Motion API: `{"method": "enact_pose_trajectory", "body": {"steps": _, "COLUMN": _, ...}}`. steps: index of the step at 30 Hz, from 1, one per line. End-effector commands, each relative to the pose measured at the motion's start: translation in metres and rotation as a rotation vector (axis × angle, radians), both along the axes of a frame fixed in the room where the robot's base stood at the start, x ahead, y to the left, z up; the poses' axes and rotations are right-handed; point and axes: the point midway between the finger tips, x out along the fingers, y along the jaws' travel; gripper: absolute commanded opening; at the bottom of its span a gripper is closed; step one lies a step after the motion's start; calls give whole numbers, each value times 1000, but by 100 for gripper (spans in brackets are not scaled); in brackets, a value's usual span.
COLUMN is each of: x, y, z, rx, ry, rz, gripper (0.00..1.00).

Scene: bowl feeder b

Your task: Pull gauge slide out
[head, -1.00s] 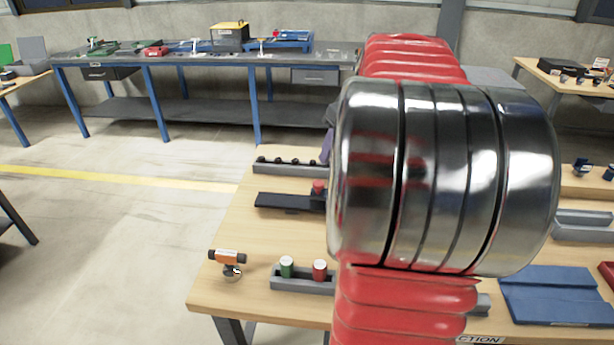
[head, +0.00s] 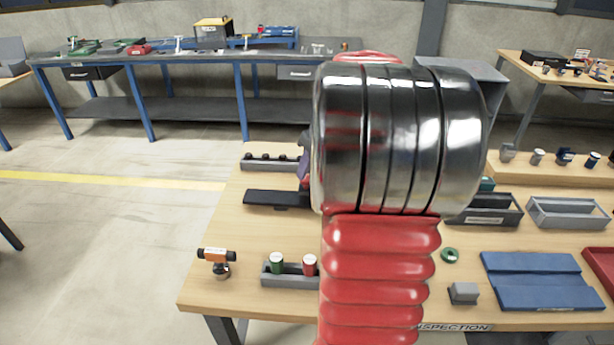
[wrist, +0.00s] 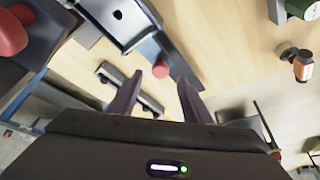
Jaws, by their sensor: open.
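A flat dark bar, likely the gauge slide (head: 272,199), lies on the wooden table to the left of my arm in the head view. Its right end is hidden behind my arm. In the wrist view, a red knob (wrist: 160,70) shows just beyond and between my fingertips, beside a dark grey block (wrist: 178,60). My gripper (wrist: 160,80) is open, with its purple-grey fingers apart on either side of the knob's line. I cannot tell whether they touch it. In the head view only a bit of my gripper (head: 304,150) shows past the arm.
A grey rack with black pegs (head: 266,164) stands behind the bar. In front are an orange device (head: 217,257) and a grey holder (head: 290,281) with green and red cylinders. A blue tray (head: 540,282) lies right. Bare wood surrounds the bar's left end.

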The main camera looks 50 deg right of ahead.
Motion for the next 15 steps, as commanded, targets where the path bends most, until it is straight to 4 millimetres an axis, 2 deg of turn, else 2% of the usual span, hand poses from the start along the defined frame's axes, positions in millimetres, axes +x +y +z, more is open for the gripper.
{"method": "enact_pose_trajectory", "body": {"steps": 6, "x": 12, "y": 0, "z": -30, "rx": 3, "ry": 2, "rz": 0, "gripper": 44}}
{"method": "enact_pose_trajectory", "body": {"steps": 15, "x": 17, "y": -1, "z": -42, "rx": 1, "ry": 0, "rz": -1, "gripper": 44}}
